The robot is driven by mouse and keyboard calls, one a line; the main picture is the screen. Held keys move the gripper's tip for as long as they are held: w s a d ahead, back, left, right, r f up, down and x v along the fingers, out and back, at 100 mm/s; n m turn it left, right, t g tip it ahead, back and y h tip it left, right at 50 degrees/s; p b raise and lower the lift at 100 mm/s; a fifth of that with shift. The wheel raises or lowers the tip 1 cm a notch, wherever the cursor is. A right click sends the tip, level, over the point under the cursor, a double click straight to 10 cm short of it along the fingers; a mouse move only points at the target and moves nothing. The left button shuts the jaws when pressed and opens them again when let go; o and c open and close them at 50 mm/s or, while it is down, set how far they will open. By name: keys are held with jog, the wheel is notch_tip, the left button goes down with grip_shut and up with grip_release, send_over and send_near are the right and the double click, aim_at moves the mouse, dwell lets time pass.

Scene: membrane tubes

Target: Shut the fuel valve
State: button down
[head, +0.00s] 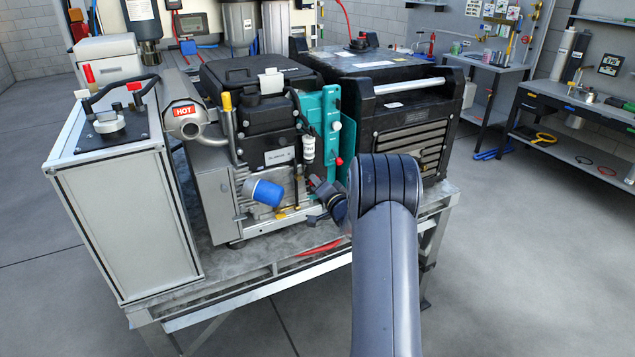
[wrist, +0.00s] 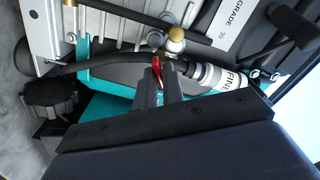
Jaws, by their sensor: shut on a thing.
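The fuel valve shows in the wrist view as a small red lever (wrist: 157,70) close to brass fittings (wrist: 175,37). My gripper (wrist: 163,85) has its two dark fingers shut on this lever. The lever lies across the front of a black hose (wrist: 110,65). Its angle to the valve body is hard to read. In the head view my gripper (head: 319,187) reaches in from the right at the front of the engine unit (head: 265,125). There the arm's wrist hides part of the view, and I cannot make out the lever.
A white inline filter (wrist: 222,78) sits right beside my fingers. A blue oil filter (head: 264,192) and a teal panel (head: 318,120) are close to my gripper. A black-framed unit (head: 395,130) stands to the right, a silver tank (head: 125,220) to the left, on a metal bench (head: 220,275).

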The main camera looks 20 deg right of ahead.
jog(key=shift+f+m+p, duration=0.1)
jog(key=shift+m+p, duration=0.7)
jog(key=shift+m, duration=2.7)
jog(key=c, duration=1.6)
grip_release()
jog(key=s, duration=0.3)
jog(key=s+b, duration=0.1)
jog(key=s, duration=0.3)
jog(key=s+b, duration=0.1)
jog(key=s, duration=0.2)
jog(key=shift+s+d, duration=0.25)
jog(key=shift+s, duration=0.15)
